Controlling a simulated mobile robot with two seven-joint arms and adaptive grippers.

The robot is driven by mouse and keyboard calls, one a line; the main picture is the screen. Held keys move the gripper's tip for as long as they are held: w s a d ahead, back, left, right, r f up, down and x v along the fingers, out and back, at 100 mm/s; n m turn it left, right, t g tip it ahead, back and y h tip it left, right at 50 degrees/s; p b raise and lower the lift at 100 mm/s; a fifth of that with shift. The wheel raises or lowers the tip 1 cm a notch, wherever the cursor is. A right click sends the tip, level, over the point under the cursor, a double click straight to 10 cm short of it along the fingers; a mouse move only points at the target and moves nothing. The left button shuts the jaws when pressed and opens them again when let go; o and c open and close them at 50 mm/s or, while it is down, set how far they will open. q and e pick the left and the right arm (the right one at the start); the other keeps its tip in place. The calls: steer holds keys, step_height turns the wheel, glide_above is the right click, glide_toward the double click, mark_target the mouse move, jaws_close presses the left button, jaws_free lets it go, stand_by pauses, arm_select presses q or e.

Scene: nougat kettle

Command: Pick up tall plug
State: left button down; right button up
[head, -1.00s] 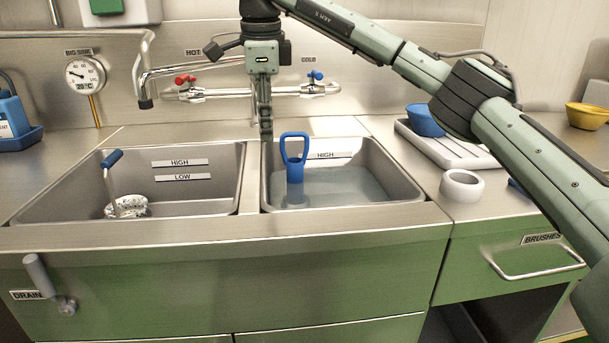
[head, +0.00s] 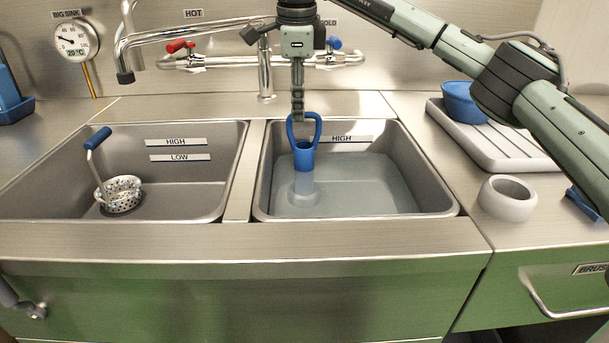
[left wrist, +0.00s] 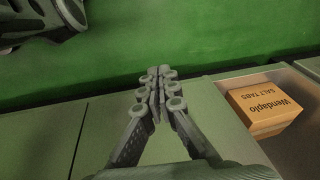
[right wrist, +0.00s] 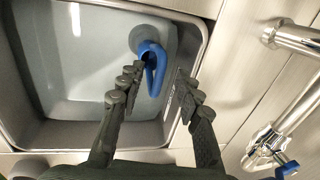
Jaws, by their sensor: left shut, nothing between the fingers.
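The tall plug has a blue loop handle (head: 304,148) and a grey lower part standing in the water of the right basin (head: 345,208). In the right wrist view the blue loop (right wrist: 153,68) appears between the fingertips. My right gripper (head: 298,116) points down at the top of the loop, overlapping it in the head view. Its fingers are apart in the right wrist view (right wrist: 156,80), and I cannot tell whether they touch the handle. My left gripper (left wrist: 160,76) is shut and empty, away from the sink, and does not show in the head view.
The left basin (head: 190,195) holds a strainer (head: 121,194) with a blue handle. The taps and spout (head: 185,40) stand behind, close to my right arm. A white ring-shaped cup (head: 507,199) and a tray (head: 490,140) with a blue bowl (head: 464,103) are at right.

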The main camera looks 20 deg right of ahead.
mark_target(303, 150)
steer(key=f, duration=0.3)
steer(key=shift+w+d+f, duration=0.15)
steer(key=shift+w+f, duration=0.05)
steer(key=shift+w, duration=0.15)
steer(key=shift+c, duration=0.4)
jaws_close()
steer(key=shift+r, duration=0.1)
